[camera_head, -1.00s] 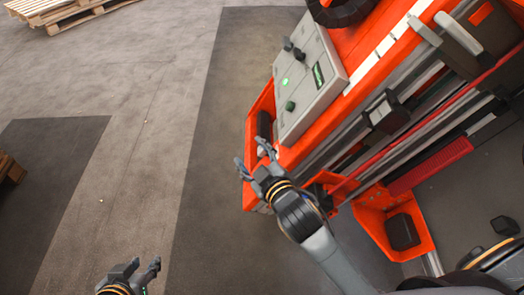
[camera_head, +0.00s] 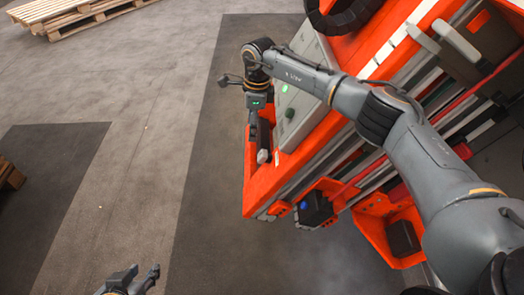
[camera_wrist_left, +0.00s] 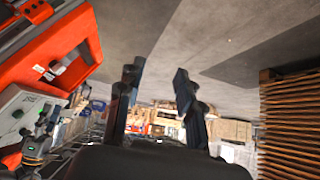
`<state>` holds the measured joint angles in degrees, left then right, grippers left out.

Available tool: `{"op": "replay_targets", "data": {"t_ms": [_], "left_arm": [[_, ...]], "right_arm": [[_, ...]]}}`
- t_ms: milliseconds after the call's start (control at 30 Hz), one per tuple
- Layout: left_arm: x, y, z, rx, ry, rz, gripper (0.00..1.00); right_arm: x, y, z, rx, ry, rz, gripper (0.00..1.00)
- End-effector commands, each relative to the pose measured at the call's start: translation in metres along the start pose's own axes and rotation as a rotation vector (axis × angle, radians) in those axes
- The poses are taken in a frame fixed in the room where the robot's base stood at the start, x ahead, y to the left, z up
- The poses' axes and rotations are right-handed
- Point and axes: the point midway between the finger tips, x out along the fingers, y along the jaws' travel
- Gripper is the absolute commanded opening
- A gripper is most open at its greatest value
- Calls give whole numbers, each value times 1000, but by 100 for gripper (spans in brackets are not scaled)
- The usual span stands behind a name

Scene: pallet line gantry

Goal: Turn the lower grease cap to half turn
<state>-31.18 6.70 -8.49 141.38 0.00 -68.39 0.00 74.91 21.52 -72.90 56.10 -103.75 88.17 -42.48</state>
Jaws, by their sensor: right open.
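No part can be surely told as the lower grease cap. My right arm crosses over the machine and hides part of the panel. My right gripper (camera_head: 254,118) hangs at the panel's left edge, near a dark cylinder with a pale end (camera_head: 264,140); its fingers are mostly hidden, and contact cannot be told. My left gripper (camera_head: 140,276) is open and empty over the floor, away from the machine; its spread fingers show in the left wrist view (camera_wrist_left: 154,95).
A black box with a blue light (camera_head: 315,207) sits at the machine's lower side, near an orange bracket (camera_head: 375,222). A black ring (camera_head: 340,18) is at the top. Wooden pallets (camera_head: 75,14) lie far left.

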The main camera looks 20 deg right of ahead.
Motion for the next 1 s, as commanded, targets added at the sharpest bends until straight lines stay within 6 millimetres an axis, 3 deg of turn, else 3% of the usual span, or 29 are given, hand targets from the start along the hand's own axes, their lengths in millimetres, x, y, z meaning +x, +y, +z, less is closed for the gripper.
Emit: {"op": "replay_targets", "data": {"t_ms": [100,233,467,700,1000], "left_arm": [[1,0,-2,0,8,0,36],[3,2,-12,1,60,3,36],[6,8,-55,4,276,16,36],[-6,15,-105,5,542,32,36],[-28,20,-142,3,767,47,36]], "right_arm": [[-12,-11,-24,12,82,-16,58],[-2,-12,-29,13,99,-16,58],[42,-12,-31,14,95,-14,58],[86,-13,-35,14,93,-15,58],[118,-14,-38,13,92,-17,58]]}}
